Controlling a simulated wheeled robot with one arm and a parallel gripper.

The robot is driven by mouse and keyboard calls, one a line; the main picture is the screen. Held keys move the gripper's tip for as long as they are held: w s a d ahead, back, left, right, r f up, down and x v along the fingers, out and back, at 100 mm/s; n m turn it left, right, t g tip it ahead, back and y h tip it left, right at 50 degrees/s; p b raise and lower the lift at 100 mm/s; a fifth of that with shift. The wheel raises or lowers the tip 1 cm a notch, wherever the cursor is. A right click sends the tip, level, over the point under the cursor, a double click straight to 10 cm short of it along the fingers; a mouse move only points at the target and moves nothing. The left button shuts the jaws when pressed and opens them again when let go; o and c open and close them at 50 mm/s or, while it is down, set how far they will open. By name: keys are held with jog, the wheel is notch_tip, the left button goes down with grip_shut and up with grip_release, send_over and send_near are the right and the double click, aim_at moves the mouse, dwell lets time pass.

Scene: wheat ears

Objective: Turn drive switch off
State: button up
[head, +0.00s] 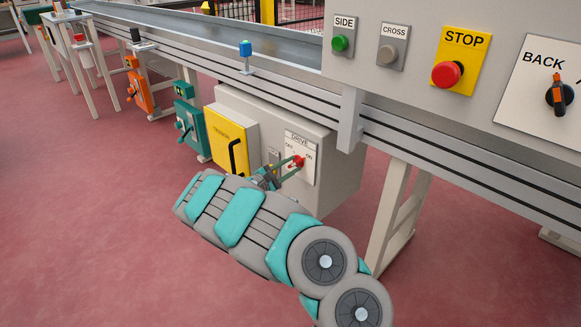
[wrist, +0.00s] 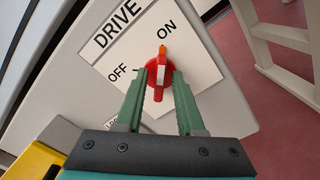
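The drive switch (wrist: 161,72) is a red rotary knob with a white stripe and an orange tip, on a white plate (wrist: 118,52) marked DRIVE, OFF and ON. Its tip points up toward ON; OFF is to the left. My gripper (wrist: 165,76) is at the knob, one green finger on either side of its lower part. The fingers stand apart, with gaps beside the handle; light contact at the tips cannot be ruled out. In the head view the red knob (head: 298,162) shows at the tips of my gripper (head: 290,166).
The switch is on a grey cabinet (head: 342,175) under the conveyor (head: 285,62). A yellow door (head: 229,135) with a black handle is left of it. A pale support leg (head: 398,215) stands right. STOP button (head: 447,74) and BACK switch (head: 560,95) are above right.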

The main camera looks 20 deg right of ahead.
grip_shut()
jog(key=shift+n, duration=0.3)
dwell(0.3)
jog(key=n+p, duration=0.1)
jog(key=n, duration=0.2)
jog(key=shift+r+p, duration=0.1)
jog(key=shift+p, duration=0.3)
jog(key=n+p, duration=0.2)
jog(key=n, duration=0.4)
jog(key=shift+w, duration=0.2)
jog(key=shift+w+a+n+p, duration=0.1)
jog(key=shift+n+p, duration=0.75)
jog(key=shift+n, duration=1.2)
jog(key=shift+w+a+n+p, duration=0.1)
jog(key=shift+n+p, duration=0.75)
jog(key=shift+n, duration=1.2)
